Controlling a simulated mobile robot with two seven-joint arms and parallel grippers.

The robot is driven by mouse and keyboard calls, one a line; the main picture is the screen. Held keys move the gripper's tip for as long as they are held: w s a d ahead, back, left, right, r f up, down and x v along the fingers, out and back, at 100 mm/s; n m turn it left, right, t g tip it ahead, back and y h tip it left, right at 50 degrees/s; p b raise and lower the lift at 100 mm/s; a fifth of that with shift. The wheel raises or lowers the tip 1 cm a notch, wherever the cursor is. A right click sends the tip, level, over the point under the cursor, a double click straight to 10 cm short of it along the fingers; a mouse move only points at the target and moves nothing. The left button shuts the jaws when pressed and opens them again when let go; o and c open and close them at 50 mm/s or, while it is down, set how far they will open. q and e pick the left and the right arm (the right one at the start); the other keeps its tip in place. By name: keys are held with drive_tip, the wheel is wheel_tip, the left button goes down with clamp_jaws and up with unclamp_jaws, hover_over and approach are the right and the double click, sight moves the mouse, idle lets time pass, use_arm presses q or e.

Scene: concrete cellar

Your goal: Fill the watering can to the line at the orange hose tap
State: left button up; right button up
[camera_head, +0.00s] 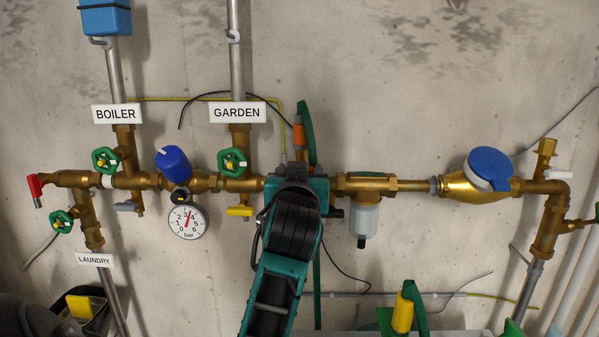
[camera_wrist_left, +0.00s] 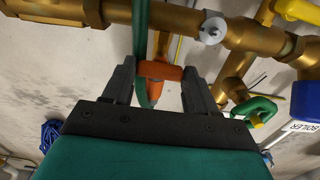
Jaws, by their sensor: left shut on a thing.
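The orange tap (camera_head: 299,134) shows above my left wrist on the brass pipe, with a green strip like a hose (camera_head: 307,118) beside it. In the left wrist view its orange body (camera_wrist_left: 160,71) lies between the fingers of my left gripper (camera_wrist_left: 158,84), which is shut on it. The green strip (camera_wrist_left: 140,50) passes by the left finger. In the head view my arm hides the left fingertips. A green and yellow object (camera_head: 403,312) stands at the bottom edge, cut off; I cannot tell if it is the watering can. No fill line shows. My right gripper is out of view.
Brass pipework (camera_head: 400,185) crosses the concrete wall. Green handwheels (camera_head: 233,161), a pressure gauge (camera_head: 188,221), a clear filter bowl (camera_head: 365,218) and a blue-capped meter (camera_head: 489,168) stick out near my arm. Signs read BOILER (camera_head: 116,114), GARDEN (camera_head: 237,112) and LAUNDRY (camera_head: 96,260).

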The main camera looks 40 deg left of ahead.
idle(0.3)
use_arm(q)
drive_tip(key=o, duration=1.1)
drive_tip(key=shift+c, duration=0.2)
